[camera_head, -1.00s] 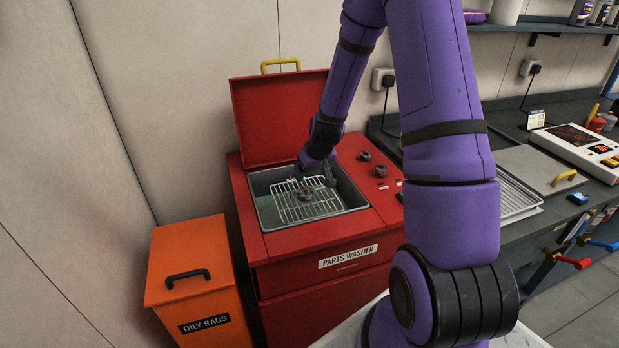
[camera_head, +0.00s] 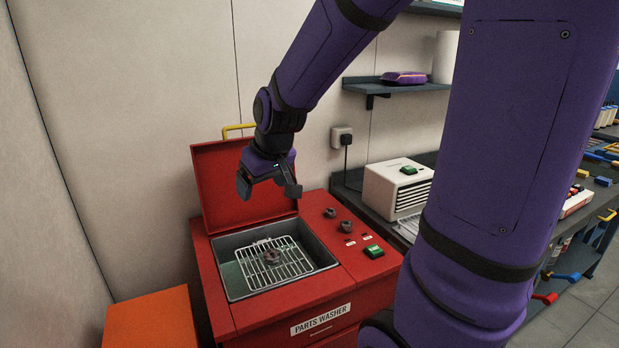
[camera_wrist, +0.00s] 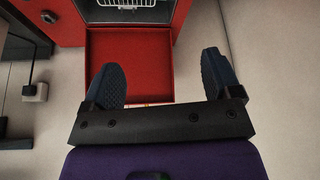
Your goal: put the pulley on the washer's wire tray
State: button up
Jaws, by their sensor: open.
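The pulley (camera_head: 271,257), a small dark grey-brown wheel, lies on the wire tray (camera_head: 293,265) inside the basin of the red parts washer (camera_head: 216,320). The washer's lid (camera_head: 225,190) stands open at the back. My gripper (camera_head: 269,191) is open and empty, raised above the basin in front of the lid and apart from the pulley. In the wrist view my gripper (camera_wrist: 162,80) shows its two dark fingers spread with nothing between them. That view shows the red lid (camera_wrist: 128,62) and an edge of the wire tray (camera_wrist: 125,4); the pulley is out of its sight.
Two dark knobs (camera_head: 346,226) and a green-topped switch (camera_head: 373,251) sit on the washer's right deck. An orange bin (camera_head: 152,322) stands at the left. A bench with a cream machine (camera_head: 392,190) is at the right, below a wall shelf (camera_head: 400,87).

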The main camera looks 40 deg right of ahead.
jog(key=s+a+r, duration=0.2)
jog(key=s+r, duration=0.2)
jog(key=s, duration=0.5)
jog(key=s+a+r, duration=0.2)
jog(key=s+r, duration=0.3)
jog(key=s, duration=0.5)
jog(key=shift+s+a, duration=0.15)
